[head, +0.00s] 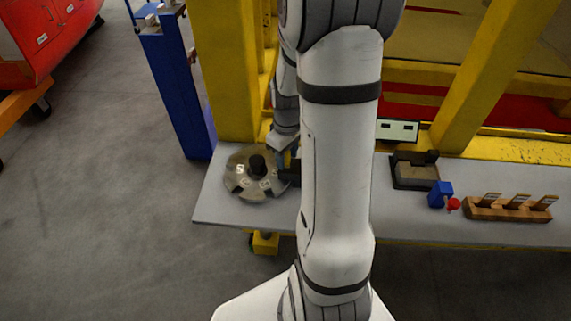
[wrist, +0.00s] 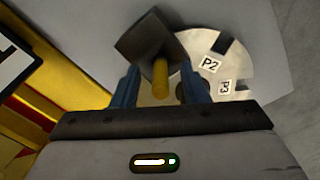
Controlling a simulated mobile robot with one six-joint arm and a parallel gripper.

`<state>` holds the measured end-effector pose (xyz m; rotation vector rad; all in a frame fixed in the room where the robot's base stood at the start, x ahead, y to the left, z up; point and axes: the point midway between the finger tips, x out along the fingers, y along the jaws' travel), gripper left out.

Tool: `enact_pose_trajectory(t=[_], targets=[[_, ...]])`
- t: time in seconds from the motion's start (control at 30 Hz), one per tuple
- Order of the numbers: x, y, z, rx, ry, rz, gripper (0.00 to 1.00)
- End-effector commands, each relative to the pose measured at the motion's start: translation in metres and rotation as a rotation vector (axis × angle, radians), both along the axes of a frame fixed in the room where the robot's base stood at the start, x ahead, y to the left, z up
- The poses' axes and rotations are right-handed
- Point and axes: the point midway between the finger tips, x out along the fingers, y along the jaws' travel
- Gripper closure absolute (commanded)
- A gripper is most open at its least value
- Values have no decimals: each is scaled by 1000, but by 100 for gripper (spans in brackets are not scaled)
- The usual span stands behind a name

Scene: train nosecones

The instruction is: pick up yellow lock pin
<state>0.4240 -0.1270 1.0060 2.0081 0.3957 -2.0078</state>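The yellow lock pin (wrist: 160,80) shows in the wrist view as a short yellow rod standing out from a dark square block (wrist: 148,36). My gripper (wrist: 160,76) has its two blue fingers apart, one on each side of the pin. A gap shows between the pin and each finger. I cannot tell whether the fingertips touch the dark block. In the head view my arm hides the pin and most of the gripper.
A round metal disc (head: 238,186) with a dark centre knob and P2 and P3 labels lies on the grey table (head: 215,205). A dark-framed tray (head: 414,171), a blue clamp (head: 438,193) and a wooden rack (head: 485,213) stand at right. Yellow posts (head: 222,70) rise behind.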

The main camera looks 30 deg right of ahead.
Motion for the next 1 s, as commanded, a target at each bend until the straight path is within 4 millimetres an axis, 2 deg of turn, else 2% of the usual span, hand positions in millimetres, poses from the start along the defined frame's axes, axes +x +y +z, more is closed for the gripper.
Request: enact_pose_trajectory(t=[0.07,0.53,1.0], targets=[[0,0,0,0,0,0,60],[0,0,0,0,0,1,99],[1,0,6,-1,-4,1,100]])
